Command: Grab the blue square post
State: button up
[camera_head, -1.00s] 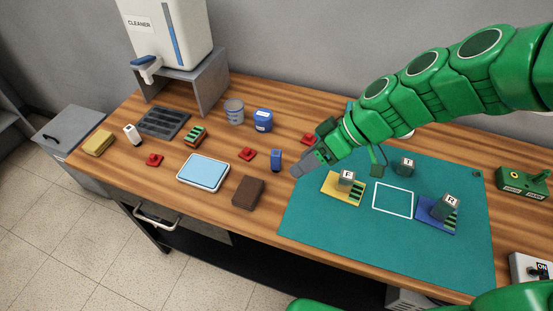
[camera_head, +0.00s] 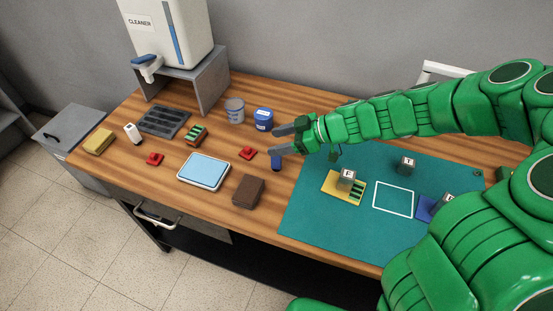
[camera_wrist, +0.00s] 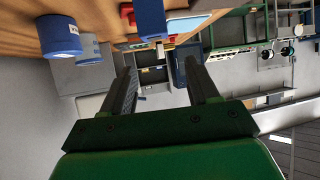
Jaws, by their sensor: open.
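The blue square post (camera_head: 276,165) stands on the wooden table, left of the teal mat. In the head view its upper part is hidden behind a finger of my gripper (camera_head: 274,140). In the wrist view the blue post (camera_wrist: 152,18) is large at the top edge and cut off by it. There it lies between the lines of the two fingers, above the fingertips of my gripper (camera_wrist: 161,64). The gripper is open, its fingers are apart, and nothing is between them.
A red piece (camera_head: 247,153) and a brown block (camera_head: 248,191) are near the post. A blue canister (camera_head: 263,119) and grey canister (camera_head: 234,111) stand behind. A blue-topped tray (camera_head: 203,172) is left. The teal mat (camera_head: 320,222) bears labelled cubes.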

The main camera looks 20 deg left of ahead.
aim_at(276, 160)
jog(key=shift+f, duration=2.05)
jog(key=f, duration=0.1)
jog(key=a+f, duration=0.1)
jog(key=shift+s+a+f, duration=0.25)
jog(key=shift+a+f, duration=0.05)
jog(key=shift+f, duration=0.1)
jog(key=shift+a+f, duration=0.25)
jog(key=shift+a, duration=0.25)
jog(key=c, duration=1.1)
